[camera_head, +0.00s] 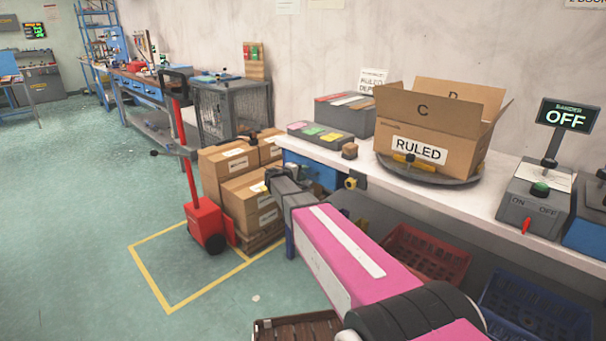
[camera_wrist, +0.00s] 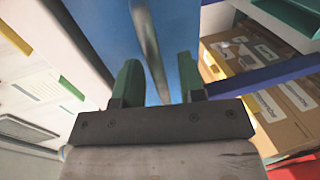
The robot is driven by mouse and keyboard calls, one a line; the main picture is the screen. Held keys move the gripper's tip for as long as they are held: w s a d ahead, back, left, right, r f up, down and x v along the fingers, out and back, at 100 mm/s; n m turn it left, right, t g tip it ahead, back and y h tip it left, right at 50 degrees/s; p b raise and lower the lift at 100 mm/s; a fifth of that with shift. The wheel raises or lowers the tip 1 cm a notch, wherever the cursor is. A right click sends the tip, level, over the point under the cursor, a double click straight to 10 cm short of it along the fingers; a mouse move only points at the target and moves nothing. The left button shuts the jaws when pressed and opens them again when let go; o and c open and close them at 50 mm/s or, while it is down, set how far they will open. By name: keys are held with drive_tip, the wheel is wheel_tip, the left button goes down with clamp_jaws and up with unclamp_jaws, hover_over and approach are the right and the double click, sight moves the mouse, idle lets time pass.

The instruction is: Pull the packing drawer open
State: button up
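The packing drawer shows as a blue front (camera_wrist: 105,30) in the wrist view, with a long grey metal handle (camera_wrist: 148,45) running down it. In the head view a blue drawer (camera_head: 318,172) sits under the near left end of the bench, partly hidden by my arm. My gripper (camera_wrist: 158,85) has its two green fingers apart, one on each side of the handle's lower end. Gaps show between the handle and both fingers. In the head view my gripper (camera_head: 272,174) is at the drawer's left, and its fingertips are hard to make out.
The bench top (camera_head: 455,198) holds an open carton (camera_head: 450,140) on a turntable and a switch box (camera_head: 535,205). Stacked boxes (camera_head: 250,190) and a red pallet jack (camera_head: 205,222) stand close behind my gripper. Crates (camera_head: 425,255) sit below the bench. The floor at left is clear.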

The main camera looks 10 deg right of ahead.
drive_tip(key=shift+d, duration=0.1)
clamp_jaws()
drive_tip(key=f+v, duration=0.2)
drive_tip(key=v, duration=1)
drive_tip(key=a+f+v, duration=0.1)
drive_tip(key=f+v, duration=0.2)
drive_tip(key=v, duration=0.8)
drive_tip(key=shift+s+a, duration=0.25)
drive_tip(key=shift+s, duration=0.25)
unclamp_jaws()
drive_tip(key=shift+r, duration=0.1)
